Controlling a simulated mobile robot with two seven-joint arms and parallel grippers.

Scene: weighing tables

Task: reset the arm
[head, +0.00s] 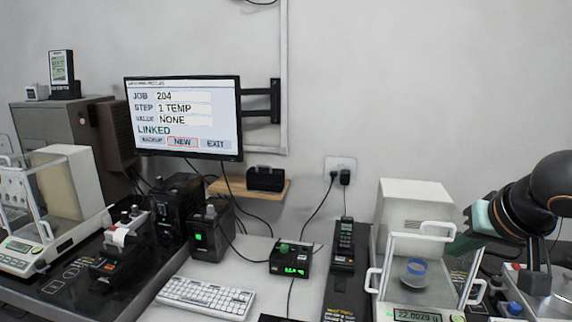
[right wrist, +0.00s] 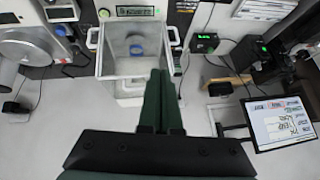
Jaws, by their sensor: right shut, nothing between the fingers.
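My right arm comes in from the right in the head view. Its dark green right gripper (head: 462,242) is beside the right side of the right-hand balance (head: 407,205), partly hidden by it. In the right wrist view the two green fingers (right wrist: 161,75) are together with nothing between them. They point at the balance's clear draft shield (right wrist: 113,67). My left gripper is in neither view.
The balance display (head: 417,315) reads about 22.0029. A monitor (head: 183,118) on a wall arm shows job 204. A keyboard (head: 206,297), a black box with green digits (head: 290,260) and a handheld device (head: 345,240) lie left of the balance. Another balance (head: 65,190) stands far left.

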